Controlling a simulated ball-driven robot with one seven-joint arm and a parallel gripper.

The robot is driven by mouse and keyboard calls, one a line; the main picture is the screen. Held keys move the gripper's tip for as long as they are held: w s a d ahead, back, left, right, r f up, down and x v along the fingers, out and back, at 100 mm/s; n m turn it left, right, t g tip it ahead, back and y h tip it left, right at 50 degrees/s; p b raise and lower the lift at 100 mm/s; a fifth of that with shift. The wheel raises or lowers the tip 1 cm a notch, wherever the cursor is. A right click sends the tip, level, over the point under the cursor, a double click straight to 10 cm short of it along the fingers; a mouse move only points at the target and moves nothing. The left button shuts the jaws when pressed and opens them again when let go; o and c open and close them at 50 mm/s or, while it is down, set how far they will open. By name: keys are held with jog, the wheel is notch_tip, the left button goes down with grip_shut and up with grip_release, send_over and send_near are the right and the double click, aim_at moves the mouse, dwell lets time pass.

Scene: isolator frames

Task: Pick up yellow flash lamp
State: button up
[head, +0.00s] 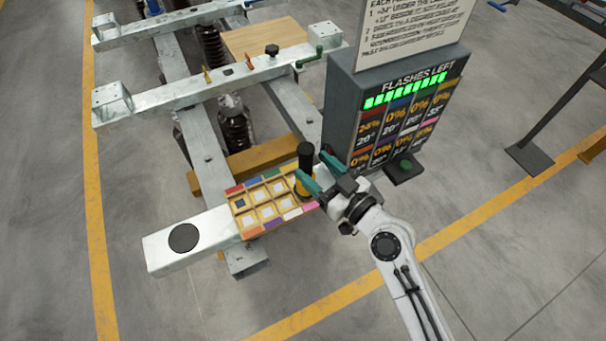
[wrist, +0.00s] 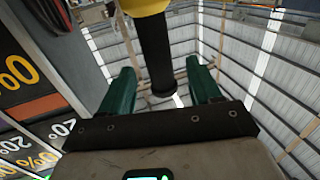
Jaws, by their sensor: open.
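The yellow flash lamp (head: 305,156) stands upright at the right edge of the coloured compartment tray (head: 237,207), with a black upper part and a yellow lower part. In the wrist view its black shaft (wrist: 154,45) and yellow part (wrist: 143,5) show at the top. My gripper (head: 310,163) is open, its two green fingers on either side of the black part. In the wrist view the gripper (wrist: 160,68) is open, with the shaft between the fingers and visible gaps beside it. The lamp's base is partly hidden.
A grey display box (head: 343,100) with a lit "FLASHES LEFT" panel stands close behind the gripper, with a green button (head: 403,166) at its foot. A white metal beam (head: 210,236) with a black disc (head: 184,238) lies to the left. Clear floor shows at the front.

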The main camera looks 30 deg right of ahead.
aim_at(299, 152)
jog(key=p+x, duration=0.2)
jog(key=x, duration=0.3)
jog(key=shift+w+r+p, duration=0.15)
jog(key=shift+p, duration=0.2)
jog(key=shift+w, duration=0.25)
grip_shut()
dwell(0.9)
jog(key=shift+r, duration=0.1)
